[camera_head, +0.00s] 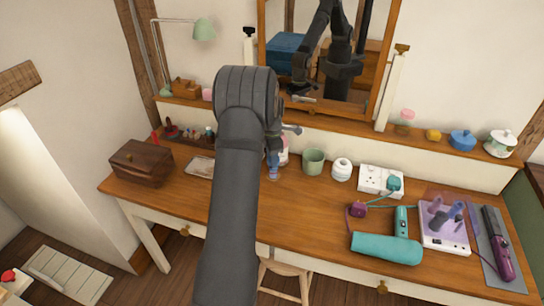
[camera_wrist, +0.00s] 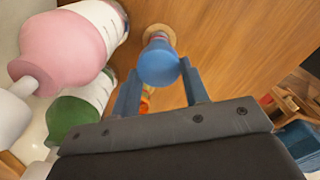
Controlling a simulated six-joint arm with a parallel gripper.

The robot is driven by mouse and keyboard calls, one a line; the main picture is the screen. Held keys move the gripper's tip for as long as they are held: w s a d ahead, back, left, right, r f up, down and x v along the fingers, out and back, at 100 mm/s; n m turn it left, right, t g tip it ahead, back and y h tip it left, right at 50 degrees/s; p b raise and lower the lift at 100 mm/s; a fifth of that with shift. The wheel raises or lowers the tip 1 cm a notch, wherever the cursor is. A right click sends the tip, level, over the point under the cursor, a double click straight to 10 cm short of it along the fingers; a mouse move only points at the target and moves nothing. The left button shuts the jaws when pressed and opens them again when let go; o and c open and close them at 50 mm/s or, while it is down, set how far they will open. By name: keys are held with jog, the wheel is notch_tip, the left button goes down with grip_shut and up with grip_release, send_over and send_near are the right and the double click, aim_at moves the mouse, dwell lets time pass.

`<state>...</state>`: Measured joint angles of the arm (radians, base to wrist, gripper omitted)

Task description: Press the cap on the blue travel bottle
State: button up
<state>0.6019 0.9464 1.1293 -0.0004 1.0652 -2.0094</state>
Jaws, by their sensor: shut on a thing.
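A blue cap (camera_wrist: 158,66) sits between the two fingers of my gripper (camera_wrist: 160,80) in the wrist view, and my gripper is shut on it. In the head view the clear blue bottle (camera_head: 273,172) stands upright on the desk, just below my gripper (camera_head: 275,150). My arm hides part of that area. I cannot tell whether the cap touches the bottle's neck or is seated.
A pink-topped bottle (camera_wrist: 62,45) and a green-topped one (camera_wrist: 72,118) stand close beside my gripper. A green cup (camera_head: 313,161), a white jar (camera_head: 341,169) and a socket block (camera_head: 380,180) stand to the right. A teal hairdryer (camera_head: 386,247) lies near the front edge.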

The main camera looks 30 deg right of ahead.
jog(key=shift+f, duration=0.25)
dwell(0.6)
jog(key=o, duration=1.5)
jog(key=shift+r, duration=3)
grip_shut()
